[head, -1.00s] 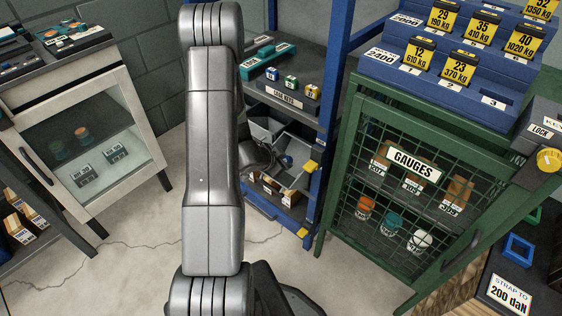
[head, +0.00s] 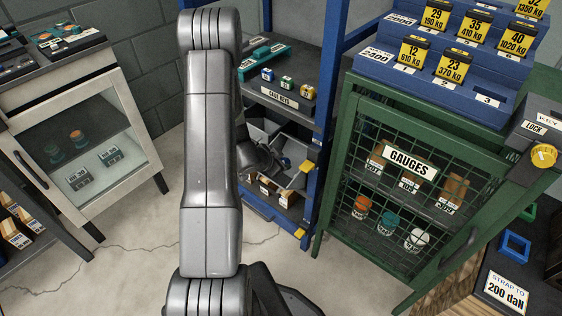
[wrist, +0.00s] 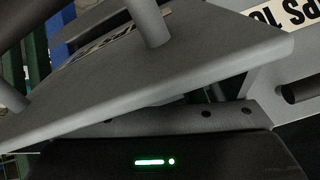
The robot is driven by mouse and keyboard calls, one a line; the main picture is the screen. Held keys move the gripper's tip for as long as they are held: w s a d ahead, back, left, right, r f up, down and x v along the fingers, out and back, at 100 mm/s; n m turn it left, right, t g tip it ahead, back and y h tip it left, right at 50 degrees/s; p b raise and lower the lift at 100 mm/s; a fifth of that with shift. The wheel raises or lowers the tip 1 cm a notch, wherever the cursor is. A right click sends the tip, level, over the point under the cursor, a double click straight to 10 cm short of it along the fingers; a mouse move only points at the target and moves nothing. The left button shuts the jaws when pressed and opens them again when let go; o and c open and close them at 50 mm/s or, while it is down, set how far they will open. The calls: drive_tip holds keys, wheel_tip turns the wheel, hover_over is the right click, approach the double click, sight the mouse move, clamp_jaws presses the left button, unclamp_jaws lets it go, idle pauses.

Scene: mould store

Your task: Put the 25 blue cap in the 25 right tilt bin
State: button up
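Grey tilt bins (head: 268,126) sit low in the blue rack, mostly behind my arm. A small blue spot (head: 285,162) shows among them; I cannot tell whether it is the 25 blue cap. My gripper (wrist: 190,112) is largely hidden behind my own arm in the head view. In the wrist view its dark body with a green light fills the bottom. A large grey slanted panel (wrist: 150,75), likely part of a tilt bin, covers its fingers. A partly cut-off label (wrist: 284,15) reads "PS 10". Neither the "25 right" label nor anything gripped is readable.
The blue rack's upright (head: 328,110) stands right of the bins, with a shelf of small coloured blocks (head: 287,82) above. A green mesh gauges cabinet (head: 345,170) stands further right. A white glass-door cabinet (head: 140,115) is at left. Open floor (head: 130,240) lies between.

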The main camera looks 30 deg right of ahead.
drive_tip(key=o, duration=0.3)
drive_tip(key=shift+s+f, duration=0.1)
drive_tip(key=shift+f, duration=0.1)
drive_tip(key=shift+r, duration=0.1)
drive_tip(key=p+v, duration=0.1)
drive_tip(key=v, duration=0.5)
drive_tip(key=p+v, duration=0.2)
drive_tip(key=v, duration=0.4)
drive_tip(key=shift+a+r, duration=0.15)
drive_tip(key=shift+r, duration=0.2)
drive_tip(key=shift+s+a+r, duration=0.15)
drive_tip(key=shift+a+r, duration=0.2)
drive_tip(key=shift+a, duration=0.15)
drive_tip(key=shift+d+f, duration=0.1)
